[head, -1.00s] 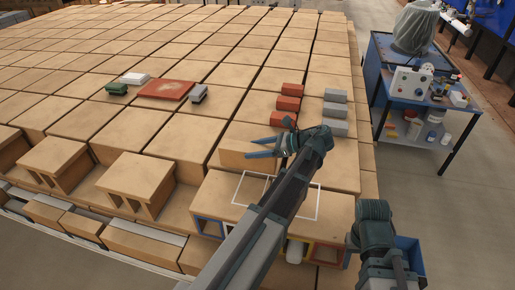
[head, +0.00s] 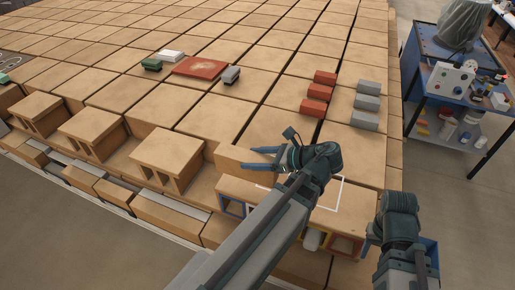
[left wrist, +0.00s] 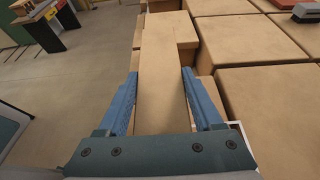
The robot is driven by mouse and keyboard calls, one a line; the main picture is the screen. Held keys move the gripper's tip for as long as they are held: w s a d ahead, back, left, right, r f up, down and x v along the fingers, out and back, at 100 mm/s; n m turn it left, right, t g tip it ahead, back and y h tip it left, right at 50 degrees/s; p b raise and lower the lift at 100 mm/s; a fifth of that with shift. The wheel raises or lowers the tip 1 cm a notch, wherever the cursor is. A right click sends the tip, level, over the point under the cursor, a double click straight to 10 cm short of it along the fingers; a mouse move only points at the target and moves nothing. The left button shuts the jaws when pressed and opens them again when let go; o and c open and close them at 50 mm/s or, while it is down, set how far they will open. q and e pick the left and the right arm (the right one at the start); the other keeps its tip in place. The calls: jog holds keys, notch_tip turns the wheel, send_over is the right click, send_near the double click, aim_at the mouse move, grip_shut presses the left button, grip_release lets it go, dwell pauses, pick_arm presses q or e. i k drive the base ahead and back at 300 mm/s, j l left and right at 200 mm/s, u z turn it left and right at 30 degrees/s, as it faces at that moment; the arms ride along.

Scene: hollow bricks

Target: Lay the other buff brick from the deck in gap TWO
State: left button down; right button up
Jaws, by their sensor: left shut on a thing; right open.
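My left gripper (head: 264,160) is shut on a buff brick (head: 236,162) near the front edge of the deck. In the left wrist view, the brick (left wrist: 165,75) lies lengthwise between the blue fingers of the left gripper (left wrist: 160,100). In the head view it is just right of the nearest raised hollow block (head: 168,150); whether it touches anything below, I cannot tell. Gaps show between this block and the raised blocks to its left (head: 97,125) (head: 40,108). No gap number is readable. My right arm is at the lower right; its fingers are hidden.
Three red bricks (head: 318,92) and three grey bricks (head: 367,102) lie on the deck. A red plate (head: 207,67) lies farther back between small green and grey blocks. A white outline (head: 341,192) marks the front right. A blue cart (head: 455,90) stands right.

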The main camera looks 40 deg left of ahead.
aim_at(59, 171)
jog(key=k+j+u, duration=0.1)
jog(key=j, duration=0.6)
jog(key=k+j+u, duration=0.1)
jog(key=k+j, duration=0.15)
jog(key=j, duration=0.4)
jog(key=k+j+u, duration=0.1)
jog(key=j, duration=0.6)
jog(key=k+j+u, duration=0.1)
jog(key=j, duration=0.65)
jog(key=k+j+u, duration=0.1)
jog(key=j, duration=0.6)
jog(key=k+j+u, duration=0.1)
jog(key=j, duration=0.65)
